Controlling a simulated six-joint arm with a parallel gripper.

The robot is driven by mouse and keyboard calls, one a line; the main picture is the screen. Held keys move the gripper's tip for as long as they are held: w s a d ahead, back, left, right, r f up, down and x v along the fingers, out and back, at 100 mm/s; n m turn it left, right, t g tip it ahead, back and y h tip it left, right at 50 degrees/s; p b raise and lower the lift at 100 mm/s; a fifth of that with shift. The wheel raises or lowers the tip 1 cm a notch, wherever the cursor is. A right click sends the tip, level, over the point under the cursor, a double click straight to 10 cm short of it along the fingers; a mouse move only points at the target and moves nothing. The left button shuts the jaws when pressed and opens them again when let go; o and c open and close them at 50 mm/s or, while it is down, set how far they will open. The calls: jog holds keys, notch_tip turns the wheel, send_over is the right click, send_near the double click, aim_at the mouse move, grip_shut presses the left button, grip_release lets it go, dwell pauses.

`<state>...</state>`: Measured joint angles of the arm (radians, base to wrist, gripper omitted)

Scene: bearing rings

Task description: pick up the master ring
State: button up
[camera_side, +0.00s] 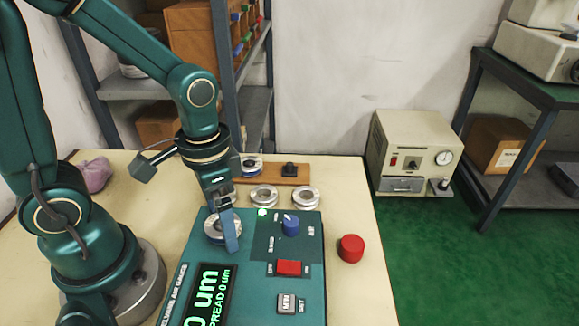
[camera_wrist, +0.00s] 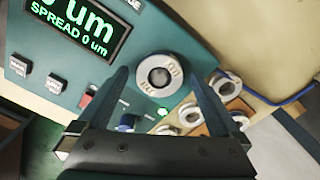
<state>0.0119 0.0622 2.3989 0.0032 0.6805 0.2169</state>
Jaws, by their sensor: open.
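A silver ring (camera_wrist: 148,88) with dark markings on its face sits on the teal gauge's top; it also shows in the side view (camera_side: 212,232), partly hidden by a finger. The markings are too blurred to read, so I cannot confirm it is the master ring. My gripper (camera_wrist: 156,73) is open, its two fingers apart on either side of this ring in the wrist view. In the side view my gripper (camera_side: 224,236) is low over the gauge at the ring. Whether the fingers touch the ring is unclear.
The gauge (camera_side: 258,285) carries a blue knob (camera_side: 291,226), a red switch (camera_side: 289,267) and a display. Two more rings (camera_side: 264,196) (camera_side: 303,197) lie behind it. Another ring (camera_side: 252,164) sits on a wooden board (camera_side: 272,174). A red round cap (camera_side: 351,248) stands right of the gauge.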

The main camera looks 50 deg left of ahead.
grip_shut()
jog(key=shift+r, duration=0.15)
